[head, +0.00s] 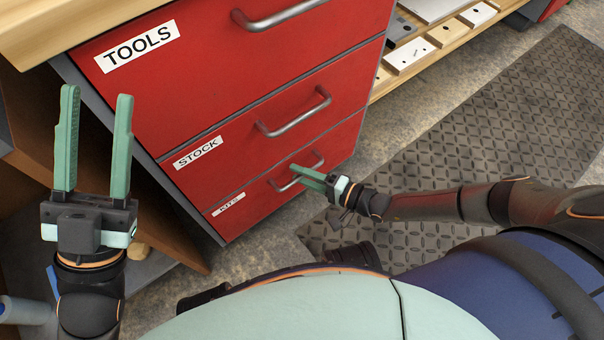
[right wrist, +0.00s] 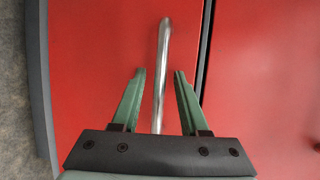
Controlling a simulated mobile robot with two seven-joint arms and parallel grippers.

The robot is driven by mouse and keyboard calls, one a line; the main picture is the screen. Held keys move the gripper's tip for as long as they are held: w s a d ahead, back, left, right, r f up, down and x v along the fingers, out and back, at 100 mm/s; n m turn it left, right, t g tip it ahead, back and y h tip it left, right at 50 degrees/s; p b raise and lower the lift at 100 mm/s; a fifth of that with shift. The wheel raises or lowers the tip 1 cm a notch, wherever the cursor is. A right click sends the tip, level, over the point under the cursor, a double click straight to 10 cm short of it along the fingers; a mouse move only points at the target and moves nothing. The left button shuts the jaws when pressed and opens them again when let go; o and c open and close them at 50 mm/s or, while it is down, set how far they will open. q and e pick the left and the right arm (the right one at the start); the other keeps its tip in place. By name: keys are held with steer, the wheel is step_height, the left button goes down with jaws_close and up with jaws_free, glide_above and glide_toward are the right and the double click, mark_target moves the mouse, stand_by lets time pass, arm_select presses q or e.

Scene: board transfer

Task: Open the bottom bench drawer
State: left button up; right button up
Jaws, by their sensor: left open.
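The bottom drawer (head: 260,197), labelled KITS, is the lowest red front of the bench and looks closed. Its silver bar handle (head: 314,163) is partly hidden by my right gripper (head: 305,178) in the head view. In the right wrist view the handle (right wrist: 162,70) runs between the two spread green fingers of the right gripper (right wrist: 158,76), with a gap visible on each side. My left gripper (head: 95,100) is open and empty, raised at the left, away from the bottom drawer.
The STOCK drawer (head: 270,120) and TOOLS drawer (head: 220,60) sit above, both closed with bar handles. A dark textured floor mat (head: 500,130) lies to the right of the bench. A wooden shelf (head: 420,55) with blocks stands at the back right.

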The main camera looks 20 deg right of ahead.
jaws_close()
stand_by(1.2)
